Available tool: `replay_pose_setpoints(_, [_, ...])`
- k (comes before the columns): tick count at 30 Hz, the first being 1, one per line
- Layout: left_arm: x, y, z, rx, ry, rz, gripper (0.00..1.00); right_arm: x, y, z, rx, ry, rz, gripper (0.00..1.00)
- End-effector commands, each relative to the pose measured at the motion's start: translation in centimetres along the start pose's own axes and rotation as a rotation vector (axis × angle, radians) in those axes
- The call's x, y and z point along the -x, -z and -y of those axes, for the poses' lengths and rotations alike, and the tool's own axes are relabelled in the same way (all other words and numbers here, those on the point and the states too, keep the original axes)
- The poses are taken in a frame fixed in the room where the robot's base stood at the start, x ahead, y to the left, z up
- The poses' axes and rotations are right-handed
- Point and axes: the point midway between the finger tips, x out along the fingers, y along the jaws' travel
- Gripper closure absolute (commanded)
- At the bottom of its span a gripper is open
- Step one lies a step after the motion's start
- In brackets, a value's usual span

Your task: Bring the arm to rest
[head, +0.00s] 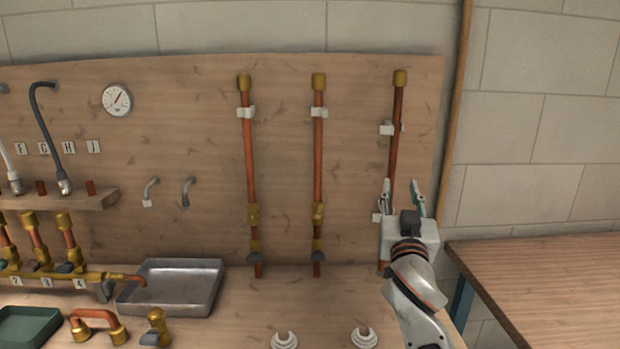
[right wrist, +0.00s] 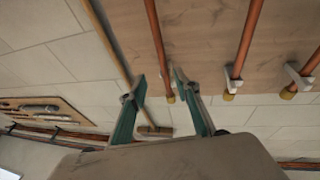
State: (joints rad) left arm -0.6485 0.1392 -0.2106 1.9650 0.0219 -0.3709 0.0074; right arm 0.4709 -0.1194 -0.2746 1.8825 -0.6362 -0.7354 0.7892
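My right gripper (head: 402,190) is raised in front of the right end of the wooden board (head: 280,150). Its two fingers point up and stand apart, with nothing between them. The right wrist view also shows the gripper (right wrist: 157,85) open and empty. The rightmost copper pipe (head: 397,130) with a brass cap runs down the board and passes behind the gripper's left finger in the head view. I cannot tell the exact gap between them; the wrist view shows no grip on that pipe (right wrist: 156,40). My left gripper is in neither view.
Two more copper pipes (head: 249,150) (head: 319,150) with valves stand left of the gripper. A metal tray (head: 172,288), a copper bend (head: 97,322) and a brass valve (head: 157,326) are on the bench. A wooden table (head: 545,270) stands to the right.

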Motion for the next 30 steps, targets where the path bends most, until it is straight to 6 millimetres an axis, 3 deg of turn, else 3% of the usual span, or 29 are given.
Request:
replay_pose_setpoints(1, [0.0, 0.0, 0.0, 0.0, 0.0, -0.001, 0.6, 1.1, -2.4, -1.2, 0.031, -0.015, 0.048, 0.68])
replay_pose_setpoints(8, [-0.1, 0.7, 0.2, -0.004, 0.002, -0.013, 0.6, 6.3, -10.6, -5.6, 0.169, -0.057, 0.246, 0.68])
replay_pose_setpoints(11, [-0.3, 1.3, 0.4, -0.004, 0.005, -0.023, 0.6, 9.9, -14.7, -8.0, 0.251, -0.065, 0.357, 0.68])
replay_pose_setpoints(18, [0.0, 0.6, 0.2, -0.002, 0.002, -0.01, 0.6, 22.0, -23.8, -14.5, 0.504, -0.024, 0.686, 0.68])
replay_pose_setpoints(24, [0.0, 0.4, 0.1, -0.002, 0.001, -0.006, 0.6, 32.0, -27.5, -18.6, 0.699, 0.074, 0.921, 0.68])
replay_pose_setpoints(30, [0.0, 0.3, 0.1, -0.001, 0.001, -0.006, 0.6, 38.7, -28.7, -21.0, 0.828, 0.17, 1.069, 0.68])
